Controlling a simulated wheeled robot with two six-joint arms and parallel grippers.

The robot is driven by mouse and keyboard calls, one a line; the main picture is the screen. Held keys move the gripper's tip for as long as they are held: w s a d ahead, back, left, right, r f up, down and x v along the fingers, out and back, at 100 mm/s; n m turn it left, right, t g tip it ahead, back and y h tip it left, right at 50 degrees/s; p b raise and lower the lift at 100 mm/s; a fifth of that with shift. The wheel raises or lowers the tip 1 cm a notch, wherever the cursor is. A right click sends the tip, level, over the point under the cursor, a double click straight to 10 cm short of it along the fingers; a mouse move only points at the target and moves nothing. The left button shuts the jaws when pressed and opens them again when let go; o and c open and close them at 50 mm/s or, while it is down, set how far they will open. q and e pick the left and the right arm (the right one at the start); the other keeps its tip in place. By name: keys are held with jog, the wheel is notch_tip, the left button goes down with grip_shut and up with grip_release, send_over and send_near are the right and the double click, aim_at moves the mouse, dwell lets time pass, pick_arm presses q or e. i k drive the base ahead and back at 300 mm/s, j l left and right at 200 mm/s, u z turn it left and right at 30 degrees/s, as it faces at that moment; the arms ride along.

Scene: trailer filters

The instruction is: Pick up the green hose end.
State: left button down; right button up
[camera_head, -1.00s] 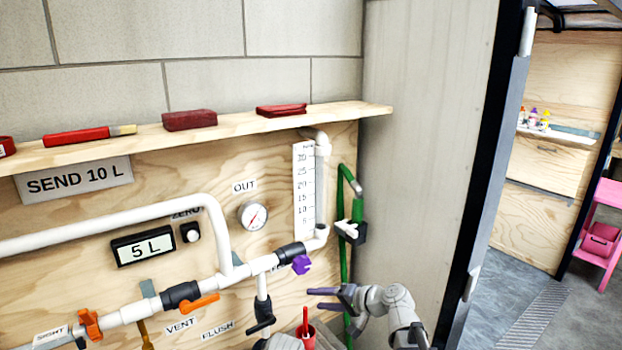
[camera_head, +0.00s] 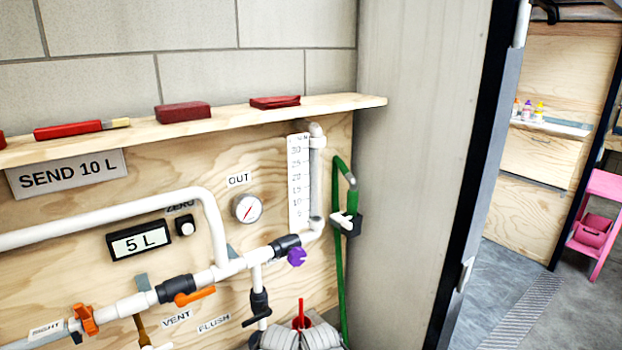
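The green hose (camera_head: 338,260) hangs against the plywood wall panel, right of the gauge pipework. A ridged grey-white part, perhaps my own arm, shows at the bottom edge below the hose. No gripper fingers are visible, and nothing touches the hose end.
White pipes (camera_head: 120,229) with orange, black and purple valve handles cross the panel at left. A wooden shelf (camera_head: 235,122) with red items runs above. A grey wall (camera_head: 405,150) and dark door frame stand right of the hose. A pink stand (camera_head: 600,188) is far right.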

aim_at(352, 204)
jog(key=i+l+u, duration=0.2)
jog(key=l, duration=0.85)
jog(key=i+l+u, duration=0.2)
jog(key=l, duration=0.9)
jog(key=l+u, duration=0.2)
jog(key=l, duration=0.9)
